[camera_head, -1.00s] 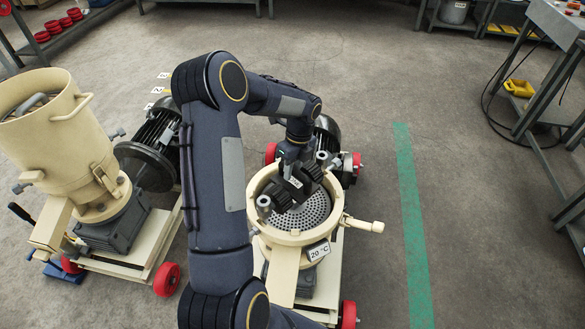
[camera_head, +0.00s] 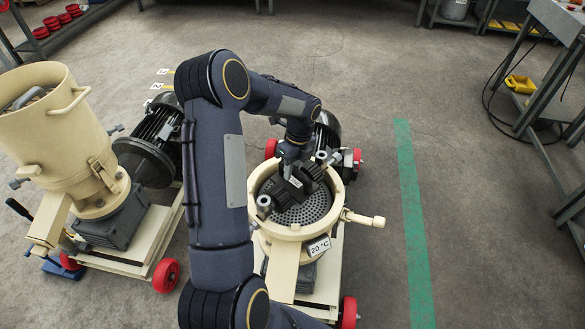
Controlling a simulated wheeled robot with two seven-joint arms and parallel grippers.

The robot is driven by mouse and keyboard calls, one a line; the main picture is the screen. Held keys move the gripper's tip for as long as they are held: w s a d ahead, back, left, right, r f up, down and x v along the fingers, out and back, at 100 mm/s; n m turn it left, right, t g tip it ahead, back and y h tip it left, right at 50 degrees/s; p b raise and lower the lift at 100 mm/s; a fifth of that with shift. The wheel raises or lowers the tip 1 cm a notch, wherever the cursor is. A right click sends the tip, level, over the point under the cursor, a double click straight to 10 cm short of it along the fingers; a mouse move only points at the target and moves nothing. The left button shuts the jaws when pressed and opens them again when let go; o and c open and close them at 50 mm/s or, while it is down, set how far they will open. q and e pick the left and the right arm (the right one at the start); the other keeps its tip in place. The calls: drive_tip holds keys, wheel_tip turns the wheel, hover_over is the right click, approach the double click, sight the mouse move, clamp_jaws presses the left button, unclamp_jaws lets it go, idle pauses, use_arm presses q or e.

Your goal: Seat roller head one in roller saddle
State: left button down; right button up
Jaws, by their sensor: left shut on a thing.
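My left gripper (camera_head: 291,171) points down into the open cream pellet mill chamber (camera_head: 331,212) and is shut on the dark roller head (camera_head: 298,187). The roller head has two dark ridged rollers and a light metal ring at each end. It lies across the chamber, over the perforated grey die plate (camera_head: 304,209). Its ends are close to the chamber rim. I cannot tell whether it rests in the saddle, and I cannot make out the saddle under the roller head and gripper. My right gripper is not in view.
A handle (camera_head: 365,219) sticks out to the right. A second cream mill (camera_head: 60,135) stands at the left on a red-wheeled frame. Open floor with a green stripe (camera_head: 411,220) lies to the right.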

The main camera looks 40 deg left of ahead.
use_arm(q)
drive_tip(key=shift+w, duration=0.15)
idle(0.3)
drive_tip(key=shift+f+b, duration=0.6)
drive_tip(key=shift+f, duration=0.05)
drive_tip(key=shift+f, duration=0.15)
idle(0.4)
drive_tip(key=c, duration=1.6)
unclamp_jaws()
drive_tip(key=o, duration=0.5)
drive_tip(key=shift+c, duration=0.2)
drive_tip(key=shift+f, duration=0.15)
